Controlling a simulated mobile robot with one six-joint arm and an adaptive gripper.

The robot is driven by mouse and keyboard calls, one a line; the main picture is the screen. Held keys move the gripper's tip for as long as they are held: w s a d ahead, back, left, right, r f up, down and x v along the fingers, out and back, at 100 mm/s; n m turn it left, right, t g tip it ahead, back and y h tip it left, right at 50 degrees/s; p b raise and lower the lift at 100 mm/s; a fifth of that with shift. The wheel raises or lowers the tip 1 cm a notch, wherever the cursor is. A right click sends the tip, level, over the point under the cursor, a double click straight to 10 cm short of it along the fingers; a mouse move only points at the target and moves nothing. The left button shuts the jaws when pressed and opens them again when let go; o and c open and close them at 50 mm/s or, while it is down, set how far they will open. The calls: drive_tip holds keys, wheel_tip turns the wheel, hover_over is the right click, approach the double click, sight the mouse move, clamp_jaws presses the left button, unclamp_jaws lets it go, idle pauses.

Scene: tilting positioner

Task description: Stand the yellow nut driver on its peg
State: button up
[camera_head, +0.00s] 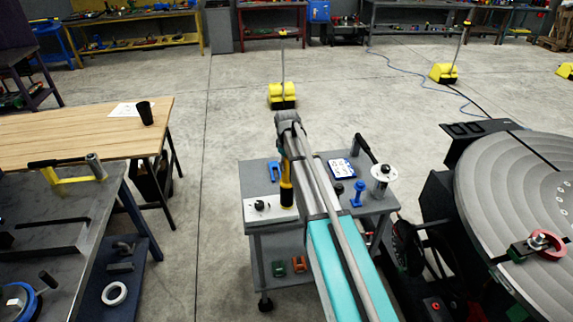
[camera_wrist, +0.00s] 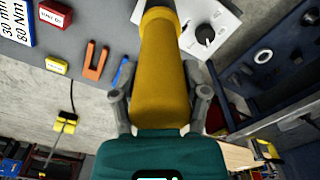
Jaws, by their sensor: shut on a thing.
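The yellow nut driver (camera_head: 286,172) hangs below the end of my arm in the head view, over the grey trolley. In the wrist view my gripper (camera_wrist: 163,100) is shut on the yellow nut driver (camera_wrist: 166,75), with one finger on each side. The tool's dark far end points away from my wrist, at the edge of a white plate. The white plate (camera_head: 270,212) lies on the trolley's front left and bears a black knob (camera_wrist: 204,35). I cannot tell which part is the peg; the tool may hide it. Whether the tool touches the plate is unclear.
A large round positioner table (camera_head: 520,190) stands right. A wooden table (camera_head: 70,140) stands left.

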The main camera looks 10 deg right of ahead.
idle(0.3)
drive_tip(key=o, duration=1.4)
drive_tip(key=shift+c, duration=0.2)
drive_tip(key=shift+r+p, duration=3.5)
drive_tip(key=s+f+m+b, duration=0.2)
drive_tip(key=s+f+b, duration=0.3)
drive_tip(key=s, duration=0.4)
drive_tip(key=s+f+m+b, duration=0.2)
drive_tip(key=s+f+b, duration=0.3)
drive_tip(key=s, duration=0.5)
drive_tip(key=s+f+m+b, duration=0.2)
drive_tip(key=s+f+b, duration=0.4)
drive_tip(key=s, duration=0.4)
drive_tip(key=shift+a+f, duration=0.1)
drive_tip(key=shift+a, duration=0.2)
